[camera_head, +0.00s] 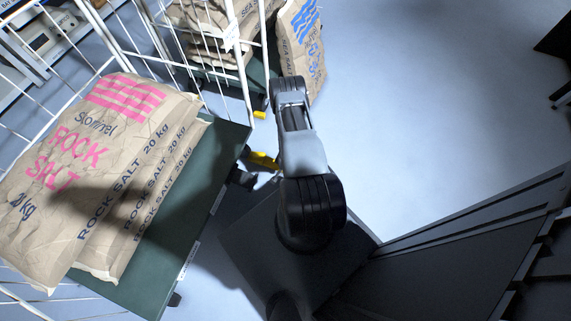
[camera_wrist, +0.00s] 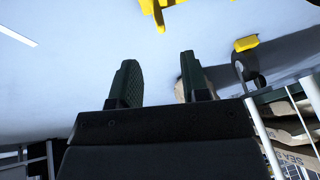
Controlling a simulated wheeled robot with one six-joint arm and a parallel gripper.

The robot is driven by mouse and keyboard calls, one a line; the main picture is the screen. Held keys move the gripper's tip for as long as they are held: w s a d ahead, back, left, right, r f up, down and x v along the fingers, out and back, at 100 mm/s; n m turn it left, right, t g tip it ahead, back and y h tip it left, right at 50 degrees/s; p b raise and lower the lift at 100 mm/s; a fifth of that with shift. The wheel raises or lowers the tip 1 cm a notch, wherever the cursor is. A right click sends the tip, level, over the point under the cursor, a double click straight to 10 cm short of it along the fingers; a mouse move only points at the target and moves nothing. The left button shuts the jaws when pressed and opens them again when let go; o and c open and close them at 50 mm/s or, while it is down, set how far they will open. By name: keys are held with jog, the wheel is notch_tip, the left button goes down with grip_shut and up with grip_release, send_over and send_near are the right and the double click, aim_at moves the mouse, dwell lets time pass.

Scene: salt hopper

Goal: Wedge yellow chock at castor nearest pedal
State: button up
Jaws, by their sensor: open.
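A small yellow block (camera_head: 260,115), which looks like the chock, lies on the floor by the corner of the sea salt cart. In the wrist view the yellow block (camera_wrist: 246,43) is close to a dark castor (camera_wrist: 250,66); I cannot tell whether they touch. A longer yellow piece (camera_head: 263,160), which looks like the pedal, is near a dark castor (camera_head: 242,178) of the rock salt cart. A branched yellow piece (camera_wrist: 156,10) is cut off at the wrist view's top edge.
The rock salt cart (camera_head: 215,160) with stacked bags (camera_head: 110,170) fills the left. A sea salt cart (camera_head: 254,68) stands behind, with an upright bag (camera_head: 303,50) at its side. White wire bars (camera_head: 245,90) rise between them. Clear floor (camera_head: 430,120) lies to the right.

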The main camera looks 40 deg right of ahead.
jog(key=b+x, duration=0.4)
jog(key=x, duration=0.6)
jog(key=shift+w+d+f, duration=0.1)
jog(key=shift+f, duration=0.15)
grip_shut()
